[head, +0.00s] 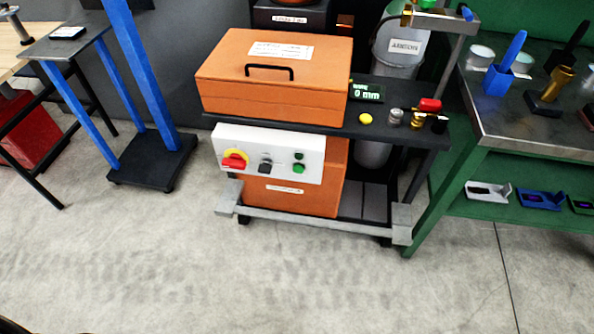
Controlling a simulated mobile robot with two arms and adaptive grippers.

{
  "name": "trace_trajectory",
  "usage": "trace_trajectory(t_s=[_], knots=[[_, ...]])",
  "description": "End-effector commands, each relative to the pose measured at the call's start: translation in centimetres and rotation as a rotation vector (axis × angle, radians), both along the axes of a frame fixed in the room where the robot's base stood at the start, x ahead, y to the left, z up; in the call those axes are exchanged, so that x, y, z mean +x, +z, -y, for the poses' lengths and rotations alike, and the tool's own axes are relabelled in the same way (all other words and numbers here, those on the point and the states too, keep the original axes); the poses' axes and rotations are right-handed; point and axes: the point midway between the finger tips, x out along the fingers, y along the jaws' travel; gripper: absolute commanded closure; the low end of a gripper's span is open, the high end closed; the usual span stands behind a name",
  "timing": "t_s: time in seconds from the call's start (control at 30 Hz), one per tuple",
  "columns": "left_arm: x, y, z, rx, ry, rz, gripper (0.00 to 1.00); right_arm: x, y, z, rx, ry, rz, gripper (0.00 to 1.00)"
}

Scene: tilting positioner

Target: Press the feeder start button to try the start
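An orange machine stands in the middle of the view, with an orange lidded box (270,75) on its dark top. A white control panel (240,143) sits on its front. I cannot read a label naming the feeder start button. Neither of my grippers is in view.
A low grey rail (315,222) runs before the machine. A display (367,92) and a yellow button (365,118) are on its top. A green workbench (520,130) stands right, a blue-legged stand (150,160) left. The concrete floor (250,285) in front is clear.

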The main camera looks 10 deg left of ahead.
Motion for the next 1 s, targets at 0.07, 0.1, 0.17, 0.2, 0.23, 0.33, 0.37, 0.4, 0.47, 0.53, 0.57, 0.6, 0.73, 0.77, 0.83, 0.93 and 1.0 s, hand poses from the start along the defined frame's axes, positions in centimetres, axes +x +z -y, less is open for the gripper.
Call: trace_trajectory(t_s=[0.07, 0.1, 0.17, 0.2, 0.23, 0.33, 0.37, 0.4, 0.47, 0.53, 0.57, 0.6, 0.73, 0.77, 0.83, 0.93, 1.0], knots=[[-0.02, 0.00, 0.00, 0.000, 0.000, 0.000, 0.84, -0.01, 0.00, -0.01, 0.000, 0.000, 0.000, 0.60], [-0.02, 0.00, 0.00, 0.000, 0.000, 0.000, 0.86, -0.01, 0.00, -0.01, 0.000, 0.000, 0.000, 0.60], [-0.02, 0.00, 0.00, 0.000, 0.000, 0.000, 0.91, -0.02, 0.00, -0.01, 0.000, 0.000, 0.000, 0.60], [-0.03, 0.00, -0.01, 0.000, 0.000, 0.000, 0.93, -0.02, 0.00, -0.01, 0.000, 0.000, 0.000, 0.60], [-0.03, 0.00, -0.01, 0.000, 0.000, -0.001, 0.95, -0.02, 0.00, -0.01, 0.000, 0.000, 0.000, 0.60], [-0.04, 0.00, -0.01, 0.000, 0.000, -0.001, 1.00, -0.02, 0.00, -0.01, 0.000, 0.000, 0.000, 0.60], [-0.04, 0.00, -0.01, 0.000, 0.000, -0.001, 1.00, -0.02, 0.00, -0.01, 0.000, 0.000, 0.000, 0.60], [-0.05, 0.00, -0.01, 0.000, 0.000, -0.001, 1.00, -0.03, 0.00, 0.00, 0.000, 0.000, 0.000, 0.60], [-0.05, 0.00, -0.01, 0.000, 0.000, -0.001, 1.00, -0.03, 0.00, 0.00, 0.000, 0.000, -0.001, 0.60], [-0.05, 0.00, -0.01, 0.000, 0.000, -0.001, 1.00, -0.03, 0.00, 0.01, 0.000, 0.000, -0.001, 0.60], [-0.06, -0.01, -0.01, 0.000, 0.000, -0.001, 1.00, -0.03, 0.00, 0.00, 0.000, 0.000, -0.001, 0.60], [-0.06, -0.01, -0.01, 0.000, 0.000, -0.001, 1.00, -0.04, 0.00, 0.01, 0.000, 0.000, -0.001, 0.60], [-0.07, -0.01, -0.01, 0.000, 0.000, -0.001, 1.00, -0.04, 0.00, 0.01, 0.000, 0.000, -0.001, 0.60], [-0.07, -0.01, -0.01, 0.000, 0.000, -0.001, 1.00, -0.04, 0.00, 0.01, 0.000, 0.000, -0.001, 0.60], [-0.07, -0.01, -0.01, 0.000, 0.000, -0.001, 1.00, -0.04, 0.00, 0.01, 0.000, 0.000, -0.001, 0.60], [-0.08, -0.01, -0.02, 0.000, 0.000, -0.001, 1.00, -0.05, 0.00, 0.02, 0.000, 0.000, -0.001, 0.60], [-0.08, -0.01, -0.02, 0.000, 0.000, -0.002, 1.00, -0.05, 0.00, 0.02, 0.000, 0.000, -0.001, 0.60]])
